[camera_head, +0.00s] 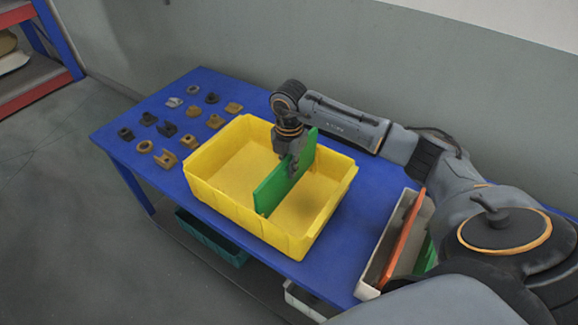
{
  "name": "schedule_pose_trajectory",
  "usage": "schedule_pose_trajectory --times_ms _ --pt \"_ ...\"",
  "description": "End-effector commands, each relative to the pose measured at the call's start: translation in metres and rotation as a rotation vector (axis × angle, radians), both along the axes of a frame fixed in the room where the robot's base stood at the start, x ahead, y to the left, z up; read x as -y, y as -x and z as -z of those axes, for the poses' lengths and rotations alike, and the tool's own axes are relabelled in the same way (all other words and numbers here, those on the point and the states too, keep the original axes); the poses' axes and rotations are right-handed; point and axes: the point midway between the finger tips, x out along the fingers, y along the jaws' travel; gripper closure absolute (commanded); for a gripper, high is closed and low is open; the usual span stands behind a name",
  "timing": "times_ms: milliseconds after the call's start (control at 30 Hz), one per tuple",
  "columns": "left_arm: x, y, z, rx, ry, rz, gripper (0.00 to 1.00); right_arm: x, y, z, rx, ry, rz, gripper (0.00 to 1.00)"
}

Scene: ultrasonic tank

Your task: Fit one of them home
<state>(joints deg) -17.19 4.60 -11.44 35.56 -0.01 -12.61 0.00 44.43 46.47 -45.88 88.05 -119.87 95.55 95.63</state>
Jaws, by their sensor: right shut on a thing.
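A yellow bin (205,187) stands on the blue table, open at the top. My right gripper (293,172) is shut on a green divider panel (272,192). The panel stands upright across the bin, around its middle, with its lower part inside the walls. Whether its edges sit in slots cannot be seen. A white box (370,290) near the right end of the table holds an orange panel (405,238) and another green panel (427,255), partly hidden by my arm. My left gripper is not in view.
Several small black, brown and grey parts (168,130) lie in rows on the left of the blue table (340,240). A teal bin (210,237) and a white bin (302,300) are below it. A wall stands behind, and a red-edged shelf (40,85) at far left.

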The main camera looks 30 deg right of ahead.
Motion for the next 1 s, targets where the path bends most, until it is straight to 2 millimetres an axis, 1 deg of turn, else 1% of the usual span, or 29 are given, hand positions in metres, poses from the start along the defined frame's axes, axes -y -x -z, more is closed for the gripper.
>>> schedule_pose_trajectory --times_ms 1000 --pt "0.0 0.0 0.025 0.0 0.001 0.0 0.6 0.0 0.0 0.037 0.001 0.0 0.0 1.0"
